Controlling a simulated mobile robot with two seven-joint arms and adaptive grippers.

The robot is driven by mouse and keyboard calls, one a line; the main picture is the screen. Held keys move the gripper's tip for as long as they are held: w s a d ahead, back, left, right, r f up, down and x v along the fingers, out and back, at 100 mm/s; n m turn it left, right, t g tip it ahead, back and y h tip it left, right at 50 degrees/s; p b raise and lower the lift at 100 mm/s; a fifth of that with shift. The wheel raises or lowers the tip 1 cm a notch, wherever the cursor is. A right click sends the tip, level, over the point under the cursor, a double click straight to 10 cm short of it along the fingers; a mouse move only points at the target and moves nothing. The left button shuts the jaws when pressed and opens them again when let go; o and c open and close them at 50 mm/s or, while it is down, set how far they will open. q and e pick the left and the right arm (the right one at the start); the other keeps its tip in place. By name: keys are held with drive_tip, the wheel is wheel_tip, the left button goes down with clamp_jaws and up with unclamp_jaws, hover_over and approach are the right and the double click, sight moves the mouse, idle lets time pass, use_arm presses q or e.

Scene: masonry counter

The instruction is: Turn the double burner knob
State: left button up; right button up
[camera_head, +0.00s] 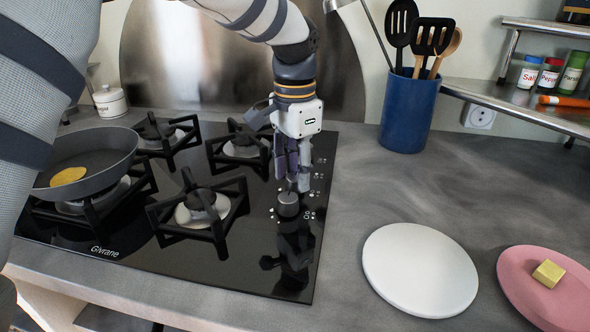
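The gripper covers the part of the control strip behind the knob, so other knobs there may be hidden. My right gripper is not in view.
A grey pan (110,165) with yellow food sits on the left burner. A blue utensil holder (407,118) stands behind right. A white plate (419,270) and a pink plate (530,296) with a yellow block lie on the right counter. A spice shelf (520,103) juts out at right.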

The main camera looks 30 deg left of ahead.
sight(295, 176)
use_arm(q)
wheel_tip(295, 176, up, 12)
idle(0.5)
idle(0.3)
